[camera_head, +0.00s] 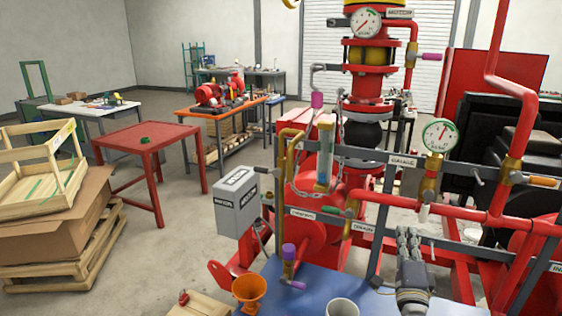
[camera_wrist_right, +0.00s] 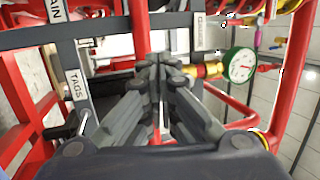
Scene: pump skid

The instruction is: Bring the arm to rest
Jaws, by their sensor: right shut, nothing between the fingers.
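My right gripper (camera_head: 408,236) is at the lower right of the head view, in front of the red pump skid (camera_head: 372,222). Its grey fingers point away from me and are shut with nothing between them. In the right wrist view the closed fingertips (camera_wrist_right: 160,62) meet in the middle, below the skid's grey crossbar (camera_wrist_right: 120,32). I cannot tell whether they touch any pipe. My left gripper is not in view.
Red pipes, valves and a pressure gauge (camera_head: 440,136) crowd around the right gripper. A blue surface (camera_head: 385,304) lies below it, with a white cup (camera_head: 342,307) and an orange funnel (camera_head: 250,290). A grey box (camera_head: 238,202) stands left; open floor lies beyond.

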